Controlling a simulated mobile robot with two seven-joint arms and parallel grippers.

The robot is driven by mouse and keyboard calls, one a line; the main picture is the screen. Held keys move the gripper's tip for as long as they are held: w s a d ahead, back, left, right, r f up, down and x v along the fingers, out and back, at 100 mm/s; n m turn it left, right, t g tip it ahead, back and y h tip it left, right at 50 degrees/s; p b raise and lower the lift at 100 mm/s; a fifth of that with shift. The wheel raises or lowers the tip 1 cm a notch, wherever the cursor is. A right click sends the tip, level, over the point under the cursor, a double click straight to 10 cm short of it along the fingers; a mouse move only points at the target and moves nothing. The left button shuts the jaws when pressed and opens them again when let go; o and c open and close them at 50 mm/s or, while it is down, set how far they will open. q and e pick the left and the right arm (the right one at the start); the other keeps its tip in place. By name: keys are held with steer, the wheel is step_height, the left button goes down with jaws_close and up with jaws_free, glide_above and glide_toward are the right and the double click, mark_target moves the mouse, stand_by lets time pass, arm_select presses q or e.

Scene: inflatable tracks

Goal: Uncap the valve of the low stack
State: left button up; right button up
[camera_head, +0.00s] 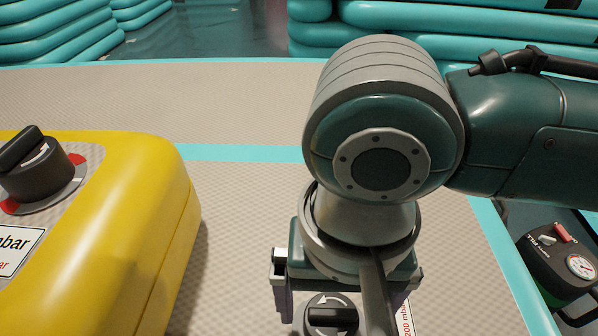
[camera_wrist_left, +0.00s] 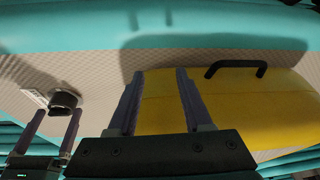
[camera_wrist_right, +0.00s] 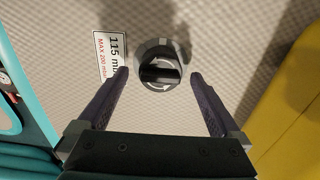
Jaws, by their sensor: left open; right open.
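The valve cap (camera_head: 330,317), dark grey with white turning arrows, sits on the beige textured surface, partly cut off in the head view. My right gripper (camera_head: 332,300) is open above it and points down. In the right wrist view the cap (camera_wrist_right: 160,70) lies between the open fingers, near their tips, with visible gaps either side. A white label (camera_wrist_right: 110,52) reading 115 mbar, MAX 200, is beside it. My left gripper (camera_wrist_left: 160,76) is open and empty, with the yellow case beyond its fingers; the head view does not show it.
A yellow case (camera_head: 160,190) with a black knob (camera_head: 38,165) stands left of my right gripper; its black handle (camera_wrist_left: 236,66) shows in the left wrist view. A dark pump box with gauge (camera_head: 580,266) is at the right. Teal inflatable tubes (camera_head: 400,15) line the back.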

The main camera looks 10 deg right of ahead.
arm_select(q)
steer(key=shift+f+b, duration=0.3)
steer(key=shift+f, duration=0.35)
arm_select(e)
steer(key=shift+f, duration=0.8)
steer(key=c, duration=1.3)
arm_select(q)
steer(key=shift+r+p, duration=0.45)
steer(key=shift+p, duration=0.05)
arm_select(e)
steer(key=shift+r+n, duration=0.2)
steer(key=shift+n, duration=0.2)
steer(key=shift+n+p, duration=0.7)
steer(key=shift+n, duration=0.5)
steer(key=shift+n+p, duration=0.35)
steer(key=shift+n, duration=0.45)
arm_select(q)
step_height(320, 180, up, 2)
steer(key=shift+r, duration=0.1)
arm_select(e)
steer(key=shift+f, duration=0.15)
steer(key=shift+n, duration=0.3)
